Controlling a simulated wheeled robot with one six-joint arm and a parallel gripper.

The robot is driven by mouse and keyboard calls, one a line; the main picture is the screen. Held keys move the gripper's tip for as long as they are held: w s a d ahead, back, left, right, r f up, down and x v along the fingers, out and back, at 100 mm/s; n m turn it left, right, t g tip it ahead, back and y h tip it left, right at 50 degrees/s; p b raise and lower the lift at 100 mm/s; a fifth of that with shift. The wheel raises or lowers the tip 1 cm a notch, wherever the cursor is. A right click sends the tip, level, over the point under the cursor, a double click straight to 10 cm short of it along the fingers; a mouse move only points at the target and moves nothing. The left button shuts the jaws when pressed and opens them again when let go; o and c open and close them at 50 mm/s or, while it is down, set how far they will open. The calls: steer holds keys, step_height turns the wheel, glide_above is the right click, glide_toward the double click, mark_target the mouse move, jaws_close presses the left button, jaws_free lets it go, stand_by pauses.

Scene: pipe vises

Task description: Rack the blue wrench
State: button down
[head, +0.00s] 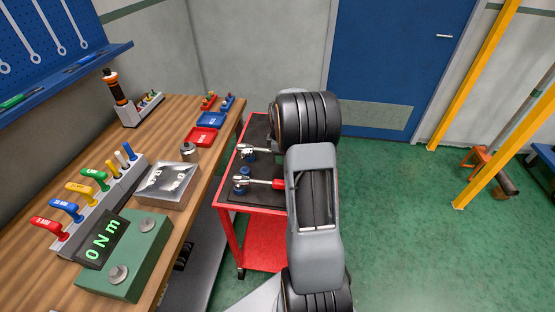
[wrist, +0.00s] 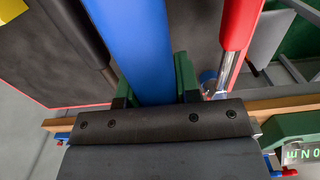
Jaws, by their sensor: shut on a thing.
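The blue wrench (wrist: 138,45) shows in the wrist view as a broad blue handle, running up out of the picture. My gripper (wrist: 155,88) is shut on this handle, with its green fingers on either side. The far end of the wrench is out of view. In the head view my arm hides the gripper and the blue handle. A blue pegboard (head: 45,40) with several hanging wrenches is on the wall at upper left. I cannot tell which place is the rack for the blue wrench.
A red cart (head: 258,208) with a dark top holds a red-handled wrench (head: 262,183), also right of the blue handle in the wrist view (wrist: 238,25). The workbench (head: 185,117) carries a green torque tester (head: 125,258) and a row of coloured-handled tools. Green floor at right is open.

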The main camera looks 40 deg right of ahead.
steer(key=shift+w+f, duration=0.15)
steer(key=shift+f, duration=0.05)
stand_by(0.4)
steer(key=shift+f+b, duration=0.7)
steer(key=shift+f, duration=0.45)
steer(key=shift+f+b, duration=0.4)
steer(key=shift+f, duration=0.05)
steer(key=shift+f+b, duration=1.35)
steer(key=shift+f, duration=0.7)
stand_by(2.1)
steer(key=c, duration=0.8)
jaws_free()
steer(key=shift+o, duration=0.2)
